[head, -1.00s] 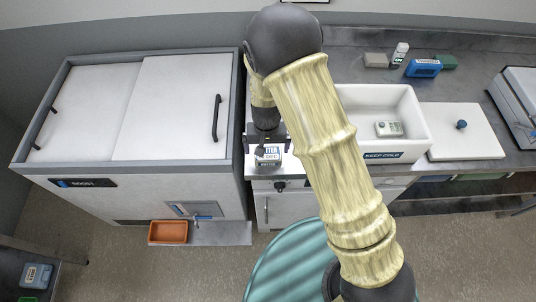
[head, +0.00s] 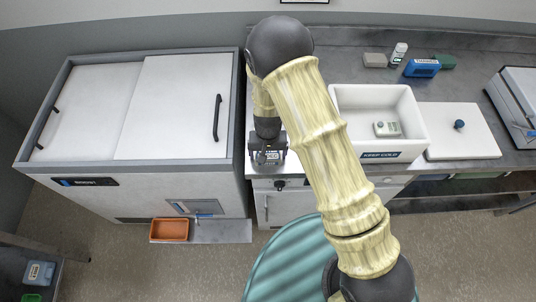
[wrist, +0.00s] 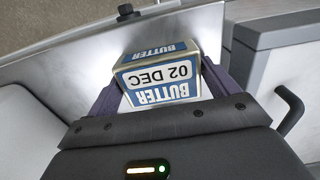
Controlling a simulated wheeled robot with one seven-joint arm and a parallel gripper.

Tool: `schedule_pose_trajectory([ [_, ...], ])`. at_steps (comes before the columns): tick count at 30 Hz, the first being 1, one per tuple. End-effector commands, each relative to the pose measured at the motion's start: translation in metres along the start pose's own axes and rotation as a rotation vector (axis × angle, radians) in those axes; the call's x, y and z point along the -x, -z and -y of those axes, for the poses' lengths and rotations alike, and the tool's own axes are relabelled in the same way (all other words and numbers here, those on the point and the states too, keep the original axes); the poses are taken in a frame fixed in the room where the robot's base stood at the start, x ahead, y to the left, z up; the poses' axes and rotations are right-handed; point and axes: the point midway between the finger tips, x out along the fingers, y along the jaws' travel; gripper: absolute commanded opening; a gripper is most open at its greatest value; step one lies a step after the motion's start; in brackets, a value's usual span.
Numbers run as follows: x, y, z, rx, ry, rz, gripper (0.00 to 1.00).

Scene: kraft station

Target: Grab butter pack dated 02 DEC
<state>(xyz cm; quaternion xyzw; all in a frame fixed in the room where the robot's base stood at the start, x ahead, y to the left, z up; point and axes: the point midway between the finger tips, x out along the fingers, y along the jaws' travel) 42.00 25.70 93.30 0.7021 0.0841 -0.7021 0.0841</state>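The butter pack (wrist: 158,74) is a white, blue and tan box. In the wrist view its label reads BUTTER and 02 DEC, upside down. It sits between the two purple fingers of my gripper (wrist: 163,82), with both fingers against its sides. In the head view my gripper (head: 268,151) is at the counter's front edge, just right of the white chest, and only a small part of the pack's label shows there. I cannot tell whether the pack touches a surface below.
A white KEEP COLD bin (head: 415,137) holding a small grey device (head: 386,129) stands right of my arm. A white board (head: 470,140) lies beside it. A white chest (head: 180,110) with sliding lids is at left. A blue box (head: 421,68) and bottle (head: 399,53) stand behind.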

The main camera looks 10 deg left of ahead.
Motion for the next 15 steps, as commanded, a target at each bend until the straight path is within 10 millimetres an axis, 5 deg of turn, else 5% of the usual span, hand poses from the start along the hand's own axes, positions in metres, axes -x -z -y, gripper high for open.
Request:
schedule_pose_trajectory([
  [1,0.0001,0.0,0.0,0.0,0.0,0.0,0.76],
  [5,0.0001,0.0,0.0,0.0,0.0,0.0,0.51],
  [15,0.0038,0.0007,0.0003,0.0,0.001,-0.002,0.5],
])
